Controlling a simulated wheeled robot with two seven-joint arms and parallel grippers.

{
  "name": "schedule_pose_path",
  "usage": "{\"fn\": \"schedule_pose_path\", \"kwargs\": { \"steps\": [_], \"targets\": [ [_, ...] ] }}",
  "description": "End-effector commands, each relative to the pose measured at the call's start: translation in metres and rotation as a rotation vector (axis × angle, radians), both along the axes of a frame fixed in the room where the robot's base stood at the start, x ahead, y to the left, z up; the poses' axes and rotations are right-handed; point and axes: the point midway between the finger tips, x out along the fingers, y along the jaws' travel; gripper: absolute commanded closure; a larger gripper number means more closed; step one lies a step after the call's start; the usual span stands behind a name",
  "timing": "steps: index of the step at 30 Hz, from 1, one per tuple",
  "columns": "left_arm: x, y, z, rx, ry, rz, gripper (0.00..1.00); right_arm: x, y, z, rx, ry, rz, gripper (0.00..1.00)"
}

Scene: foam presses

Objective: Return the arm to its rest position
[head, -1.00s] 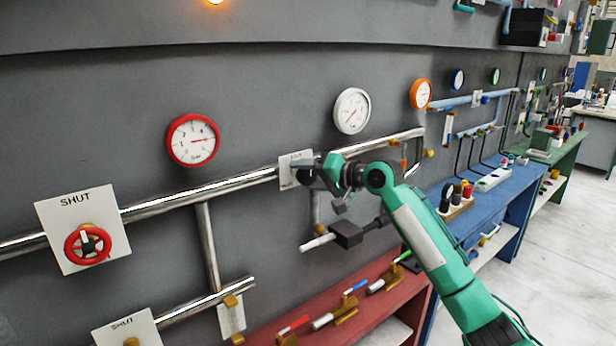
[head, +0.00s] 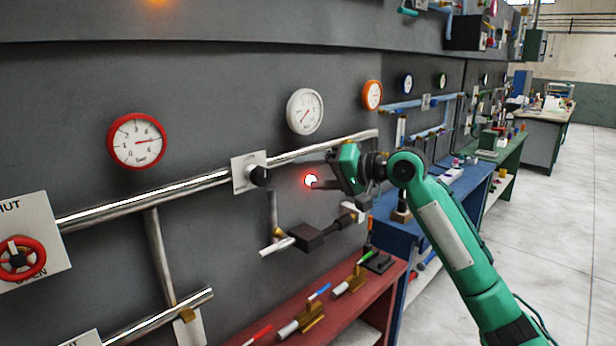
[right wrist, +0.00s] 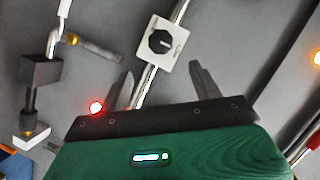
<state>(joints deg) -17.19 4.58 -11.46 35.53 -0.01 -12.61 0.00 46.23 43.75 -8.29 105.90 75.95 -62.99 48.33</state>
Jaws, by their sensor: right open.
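My right arm (head: 455,235) is green and comes in from the lower right, reaching toward the grey wall. My right gripper (head: 308,172) is open and empty, pointing left toward a black knob (head: 259,176) on a white plate (head: 239,173), with a gap between them. In the right wrist view the two dark fingers (right wrist: 161,68) stand wide apart, with the black knob (right wrist: 160,42) beyond them and nothing held. My left gripper is not in view.
A lit red lamp (head: 311,181) shows beside the fingers. A dark block with a pipe (head: 306,238) juts out below the gripper. A red bench (head: 350,315) holds several valves; a blue bench (head: 400,228) stands behind the arm. Floor (head: 550,230) at right is clear.

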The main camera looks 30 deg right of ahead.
Motion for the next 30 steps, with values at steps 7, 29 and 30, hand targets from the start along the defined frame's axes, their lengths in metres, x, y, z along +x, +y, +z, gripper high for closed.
{"fn": "schedule_pose_path", "kwargs": {
  "steps": [7, 29, 30],
  "targets": [
    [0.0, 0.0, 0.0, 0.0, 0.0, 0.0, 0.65, 0.0, 0.0, 0.0, 0.0, 0.0, 0.0, 0.35],
    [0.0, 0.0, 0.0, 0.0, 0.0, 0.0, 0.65, -0.067, 0.074, -0.265, -0.453, 0.134, 0.072, 0.35],
    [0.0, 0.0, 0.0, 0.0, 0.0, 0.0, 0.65, -0.078, 0.078, -0.283, -0.488, 0.145, 0.079, 0.35]
  ]
}}
